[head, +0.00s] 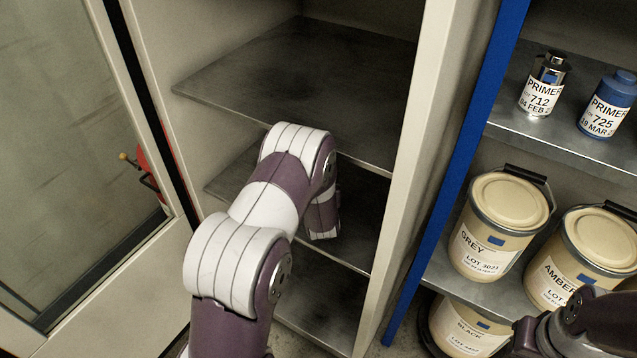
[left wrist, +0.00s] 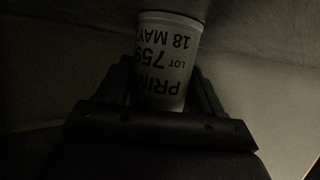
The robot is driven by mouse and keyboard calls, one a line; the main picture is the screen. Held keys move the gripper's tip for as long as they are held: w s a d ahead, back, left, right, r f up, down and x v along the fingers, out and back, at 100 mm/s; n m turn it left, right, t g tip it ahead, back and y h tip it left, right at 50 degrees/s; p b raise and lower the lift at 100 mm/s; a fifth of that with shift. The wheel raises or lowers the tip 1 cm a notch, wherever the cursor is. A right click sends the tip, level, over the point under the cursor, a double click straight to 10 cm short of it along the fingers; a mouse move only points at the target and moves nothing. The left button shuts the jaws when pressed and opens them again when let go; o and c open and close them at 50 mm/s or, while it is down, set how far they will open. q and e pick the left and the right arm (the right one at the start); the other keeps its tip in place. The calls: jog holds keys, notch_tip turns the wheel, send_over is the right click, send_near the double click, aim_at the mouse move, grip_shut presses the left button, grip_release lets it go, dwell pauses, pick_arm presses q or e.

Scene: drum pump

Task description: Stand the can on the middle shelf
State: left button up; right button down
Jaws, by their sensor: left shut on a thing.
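The can (left wrist: 168,40) shows in the left wrist view as a pale cylinder with a label reading PRIM, LOT 759, 18 MAY, upside down in that picture. My left gripper (left wrist: 165,85) is shut on it, one finger on each side. In the head view my left arm reaches into the open cabinet, over the middle shelf (head: 357,222) and under the upper shelf (head: 300,85). The arm and upper shelf hide the gripper and can there. Whether the can touches the shelf, I cannot tell.
A lower shelf (head: 325,312) looks empty. The cabinet's glass door (head: 75,130) stands open at left. At right, a blue-edged rack (head: 455,180) holds a silver can (head: 545,85), a blue can (head: 607,105) and several large pails, including the grey-lot pail (head: 500,225).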

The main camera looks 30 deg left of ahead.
pick_arm(q)
jog(key=o, duration=1.4)
jog(key=shift+s+r, duration=0.15)
jog(key=shift+r, duration=0.1)
jog(key=s+d+r+m+g+h+p, duration=0.1)
jog(key=s+d+r+m+g+h, duration=0.2)
jog(key=s+d, duration=0.45)
jog(key=s+d+r+m+g+h+p, duration=0.1)
jog(key=s+d+r+g+h, duration=0.2)
jog(key=s+d, duration=0.4)
jog(key=s+r+m+g, duration=0.2)
jog(key=s+r+g, duration=0.2)
jog(key=s, duration=0.9)
jog(key=shift+a+h, duration=0.3)
jog(key=shift+a, duration=0.05)
